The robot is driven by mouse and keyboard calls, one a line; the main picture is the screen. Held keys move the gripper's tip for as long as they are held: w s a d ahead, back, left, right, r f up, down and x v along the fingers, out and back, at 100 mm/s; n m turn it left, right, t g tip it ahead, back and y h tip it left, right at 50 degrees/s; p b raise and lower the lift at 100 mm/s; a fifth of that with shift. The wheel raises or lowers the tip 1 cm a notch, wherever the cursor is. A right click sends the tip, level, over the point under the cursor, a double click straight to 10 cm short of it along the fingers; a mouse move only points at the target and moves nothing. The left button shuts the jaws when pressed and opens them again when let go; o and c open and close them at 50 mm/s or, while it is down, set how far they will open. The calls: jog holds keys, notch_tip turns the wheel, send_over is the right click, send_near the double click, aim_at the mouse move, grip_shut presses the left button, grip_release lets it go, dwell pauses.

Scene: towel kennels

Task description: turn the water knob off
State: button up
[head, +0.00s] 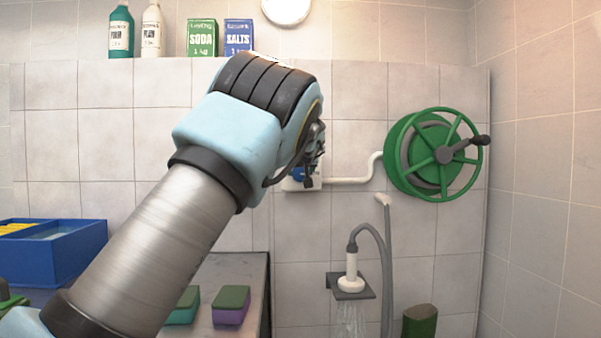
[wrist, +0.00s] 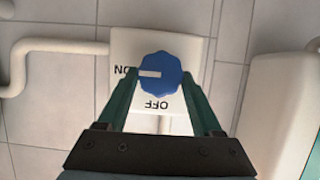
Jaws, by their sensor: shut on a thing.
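The water knob (wrist: 161,73) is blue with a white pointer bar, on a white plate (wrist: 190,48) on the tiled wall. The wrist view shows the plate upside down. The pointer is at the ON mark; OFF is printed on the picture's lower side. My gripper (wrist: 160,80) is shut on the knob, one green finger on each side. In the head view my arm hides most of the knob; part of the white plate (head: 314,186) shows below my wrist. Water sprays from the shower head (head: 350,284) at lower right.
A white pipe (head: 350,180) runs from the plate to a green hose reel (head: 430,155) on the right. Bottles and boxes, including a green soda box (head: 202,38), stand on the ledge above. A blue tray (head: 50,255) and sponges (head: 231,307) are at lower left.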

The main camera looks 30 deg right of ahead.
jog(key=shift+a+n+b, duration=0.1)
jog(key=shift+n+b, duration=0.2)
jog(key=n+h+b, duration=0.1)
jog(key=n+b, duration=0.1)
jog(key=n+h+b, duration=0.1)
jog(key=shift+w+a+f+g+h+b, duration=0.15)
jog(key=shift+a+f+g+h+b, duration=0.15)
jog(key=shift+g+b, duration=0.1)
jog(key=n+h+b, duration=0.1)
jog(key=b, duration=0.1)
jog(key=n+h+b, duration=0.1)
jog(key=n+b, duration=0.1)
jog(key=shift+w+a+f, duration=0.1)
jog(key=shift+a+f, duration=0.05)
jog(key=shift+f, duration=0.05)
jog(key=n+b, duration=0.1)
jog(key=b, duration=0.1)
jog(key=n+h+b, duration=0.1)
jog(key=n+b, duration=0.1)
jog(key=b, duration=0.1)
jog(key=n+h+b, duration=0.1)
jog(key=b, duration=0.1)
jog(key=shift+f+b, duration=0.3)
jog(key=shift+b, duration=0.1)
jog(key=n+b, duration=0.2)
jog(key=b, duration=0.1)
jog(key=shift+n+t+h, duration=0.3)
jog(key=shift+t+h, duration=0.1)
jog(key=shift+r+b, duration=0.2)
jog(key=shift+b, duration=0.15)
